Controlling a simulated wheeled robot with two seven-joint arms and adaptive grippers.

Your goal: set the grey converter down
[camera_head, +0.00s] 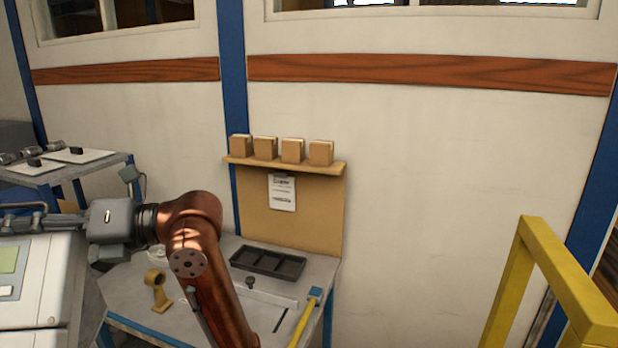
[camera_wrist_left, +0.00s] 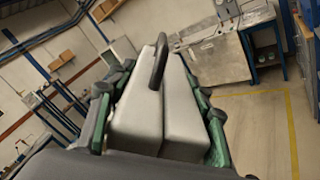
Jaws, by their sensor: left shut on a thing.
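My right gripper is in neither view.
A light grey box with a greenish screen (camera_head: 38,285) appears just below the left gripper; I cannot tell if they touch. A workbench (camera_head: 222,303) carries a black divided tray (camera_head: 267,262) and a brass-coloured fitting (camera_head: 157,289). A yellow rail (camera_head: 505,285) stands at right.

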